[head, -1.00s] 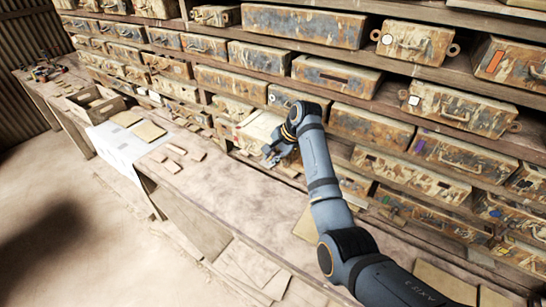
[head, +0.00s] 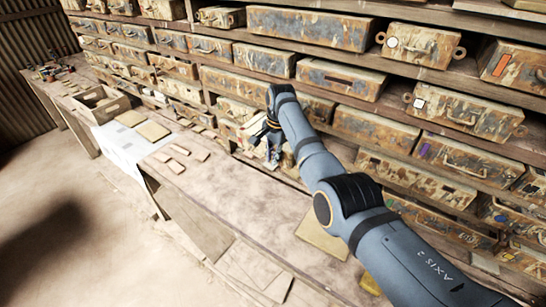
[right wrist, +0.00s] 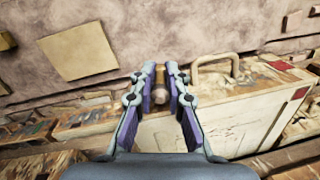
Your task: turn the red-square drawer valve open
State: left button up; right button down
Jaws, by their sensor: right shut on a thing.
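The red-square drawer (right wrist: 235,118) shows in the right wrist view as a pale, worn box with a metal handle (right wrist: 215,72). A red square (right wrist: 300,93) is marked near its right end. Between my right gripper's fingers is a small brownish-pink valve knob (right wrist: 160,92) at the drawer's edge. My right gripper (right wrist: 160,72) is shut on this valve. In the head view the right gripper (head: 266,148) is in front of the lower shelf row, and my own arm hides the valve. My left gripper is in neither view.
Several rows of rusty drawers (head: 310,28) fill the shelves behind the arm. A workbench (head: 200,185) runs below, with tan tiles (head: 152,131), a white sheet (head: 120,145) and an open wooden box (head: 97,102). Open floor lies at the lower left.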

jog(key=c, duration=1.4)
grip_release()
jog(key=shift+c, duration=0.2)
notch_tip(320, 180, up, 12)
jog(key=d, duration=0.1)
jog(key=shift+s, duration=0.35)
jog(key=shift+f, duration=0.1)
